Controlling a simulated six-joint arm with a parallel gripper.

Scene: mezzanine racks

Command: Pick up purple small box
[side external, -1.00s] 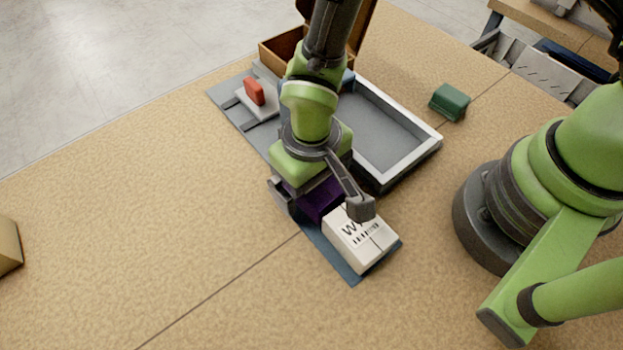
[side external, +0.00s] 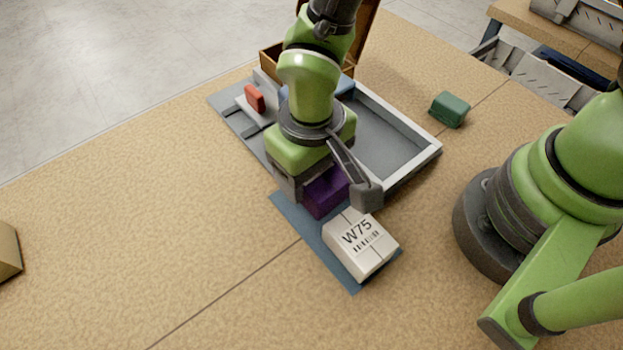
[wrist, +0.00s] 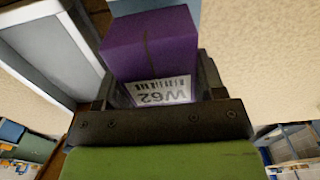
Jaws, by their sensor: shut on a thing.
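The small purple box (side external: 323,198) is between the fingers of my gripper (side external: 326,188), which is shut on it. In the side view the box is held above the blue mat (side external: 284,208), partly hidden by the fingers. The wrist view shows the purple box (wrist: 150,45) between the two dark fingers, with a white label reading W62 on the side nearest the camera.
A white box marked W75 (side external: 361,246) lies on the mat just in front of the held box. Behind is a grey tray with a pale rim (side external: 405,164).

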